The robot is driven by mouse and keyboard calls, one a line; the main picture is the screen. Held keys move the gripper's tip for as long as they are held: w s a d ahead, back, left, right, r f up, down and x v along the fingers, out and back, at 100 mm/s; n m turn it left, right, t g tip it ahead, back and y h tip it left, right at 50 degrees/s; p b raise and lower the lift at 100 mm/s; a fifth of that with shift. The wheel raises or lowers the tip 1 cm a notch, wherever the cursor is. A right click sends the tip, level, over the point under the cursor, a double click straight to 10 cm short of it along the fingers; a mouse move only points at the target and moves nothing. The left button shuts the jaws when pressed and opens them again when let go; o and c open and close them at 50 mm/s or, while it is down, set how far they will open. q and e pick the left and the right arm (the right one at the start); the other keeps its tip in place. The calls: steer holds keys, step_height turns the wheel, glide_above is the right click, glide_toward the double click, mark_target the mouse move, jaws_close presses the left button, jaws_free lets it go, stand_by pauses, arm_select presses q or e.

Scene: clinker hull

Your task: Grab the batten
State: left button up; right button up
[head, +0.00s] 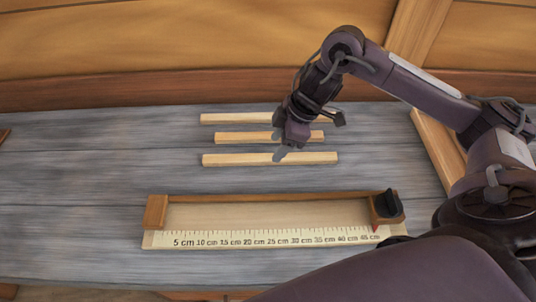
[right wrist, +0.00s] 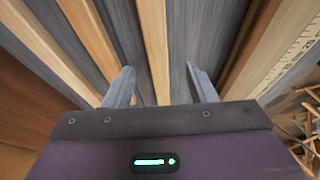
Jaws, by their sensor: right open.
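Three pale wooden battens lie parallel on the grey plank bench in the head view: a back one (head: 235,118), a shorter middle one (head: 240,137) and a front one (head: 235,160). My right gripper (head: 282,154) points down at the front batten, near its middle. In the right wrist view the open fingers (right wrist: 160,84) stand on either side of the front batten (right wrist: 154,42), with gaps showing on both sides. The middle batten (right wrist: 90,38) and back batten (right wrist: 45,48) lie to the left there. My left gripper is not in view.
A measuring jig with a centimetre scale (head: 270,239), a wooden end block (head: 156,212) and a dark knob (head: 388,204) lies in front of the battens. The planked hull wall (head: 180,45) rises behind. The bench's left side (head: 80,180) is mostly clear.

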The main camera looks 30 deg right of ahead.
mark_target(270, 156)
steer(key=x, duration=0.3)
steer(key=p+x, duration=0.1)
steer(key=x, duration=0.1)
steer(key=shift+w+d+f, duration=0.1)
steer(key=shift+d+f, duration=0.05)
steer(key=shift+d, duration=0.15)
steer(key=c, duration=1.1)
